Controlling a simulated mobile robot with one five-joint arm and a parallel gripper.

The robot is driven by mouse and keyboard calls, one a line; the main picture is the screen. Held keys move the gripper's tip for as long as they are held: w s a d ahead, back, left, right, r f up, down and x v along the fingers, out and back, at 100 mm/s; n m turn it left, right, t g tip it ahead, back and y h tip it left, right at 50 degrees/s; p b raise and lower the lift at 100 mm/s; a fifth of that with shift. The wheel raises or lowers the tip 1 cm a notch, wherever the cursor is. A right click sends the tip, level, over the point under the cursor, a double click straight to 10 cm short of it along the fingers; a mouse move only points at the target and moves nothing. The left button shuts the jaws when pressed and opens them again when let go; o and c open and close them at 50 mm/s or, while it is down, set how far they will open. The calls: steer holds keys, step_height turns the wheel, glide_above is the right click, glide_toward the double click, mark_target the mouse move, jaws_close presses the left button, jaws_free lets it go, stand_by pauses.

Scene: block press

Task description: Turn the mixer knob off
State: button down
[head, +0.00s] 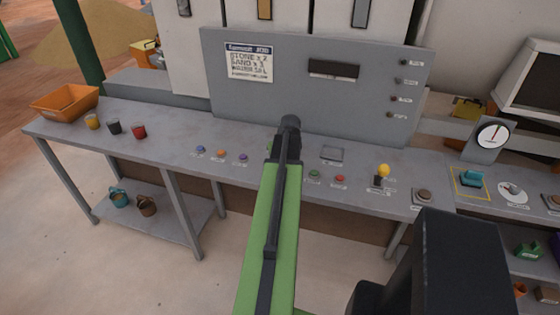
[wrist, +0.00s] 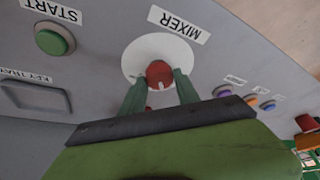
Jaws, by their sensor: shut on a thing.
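The mixer knob (wrist: 159,74) is a red knob on a round white disc (wrist: 138,52), beside a label (wrist: 179,23) reading MIXER. It shows in the wrist view, upside down, with a small pale mark on its near side. My gripper (wrist: 160,84) has its two green fingers on either side of the knob, shut on it. In the head view my green arm reaches over the bench and hides the knob and the fingertips.
The green START button (wrist: 54,39) is beside the knob; it also shows in the head view (head: 314,174). A red button (head: 340,179), a yellow-topped lever (head: 383,171) and a purple button (head: 243,157) are nearby. A grey upright panel (head: 300,100) stands behind.

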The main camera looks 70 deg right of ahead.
steer(key=shift+s+n+y, duration=0.1)
steer(key=shift+n+y, duration=0.2)
steer(key=shift+n, duration=0.5)
steer(key=c, duration=0.9)
jaws_free()
steer(key=p+v, duration=1.6)
steer(key=v, duration=0.1)
steer(key=shift+s, duration=0.35)
steer(key=shift+r, duration=0.1)
